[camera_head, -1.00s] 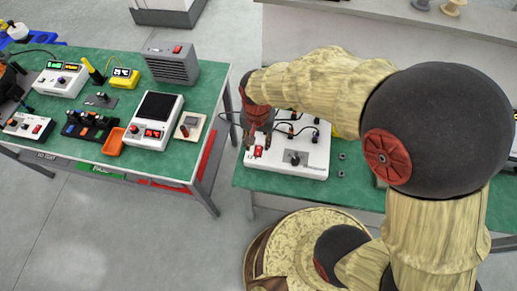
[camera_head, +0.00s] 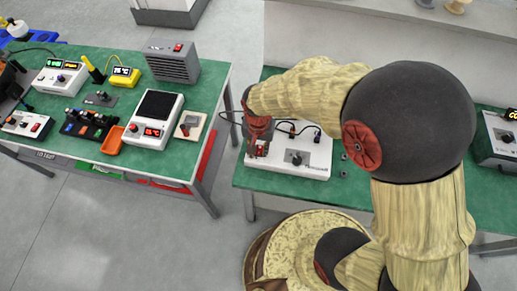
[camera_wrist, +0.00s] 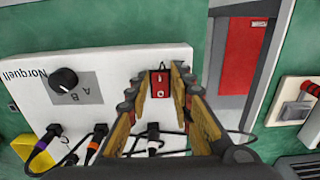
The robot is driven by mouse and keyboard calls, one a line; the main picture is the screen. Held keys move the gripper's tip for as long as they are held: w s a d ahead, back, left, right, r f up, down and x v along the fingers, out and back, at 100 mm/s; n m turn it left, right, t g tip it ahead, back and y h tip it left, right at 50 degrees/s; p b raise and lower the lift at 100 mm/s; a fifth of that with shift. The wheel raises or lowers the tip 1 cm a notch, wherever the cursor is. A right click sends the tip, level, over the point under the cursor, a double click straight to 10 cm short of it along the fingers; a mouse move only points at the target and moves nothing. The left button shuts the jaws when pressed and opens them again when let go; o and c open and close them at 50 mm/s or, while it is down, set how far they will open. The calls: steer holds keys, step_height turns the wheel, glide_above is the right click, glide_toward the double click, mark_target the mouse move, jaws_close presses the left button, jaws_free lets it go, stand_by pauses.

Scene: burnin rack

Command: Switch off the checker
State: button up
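A white box lettered "Norquell" (camera_head: 315,165) stands on the right green bench. It carries a black A/B knob (camera_wrist: 64,80), which also shows in the head view (camera_head: 297,158), and a red rocker switch (camera_wrist: 160,80) near one edge. I cannot tell from a label whether this box is the checker. My gripper (camera_head: 256,155) points down over the switch end of the box. In the wrist view its two fingers (camera_wrist: 160,75) stand apart, one on each side of the switch, with nothing between them. Contact with the switch cannot be told.
Black cables with coloured plugs (camera_wrist: 95,145) run from sockets on the box, close to my fingers. A gap with floor separates this bench from the left bench (camera_head: 120,65), which holds several devices, including a white unit with red displays (camera_head: 155,115). Another device (camera_head: 500,135) stands far right.

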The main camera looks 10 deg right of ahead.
jaws_close()
steer(key=shift+w+d+r+g+p, duration=0.15)
steer(key=shift+g+p, duration=0.25)
steer(key=shift+p, duration=0.45)
steer(key=shift+w+g+y+p, duration=0.2)
steer(key=shift+g+y+p, duration=0.3)
steer(key=shift+g+p, duration=0.5)
steer(key=shift+o, duration=1.4)
jaws_free()
steer(key=shift+o, duration=0.6)
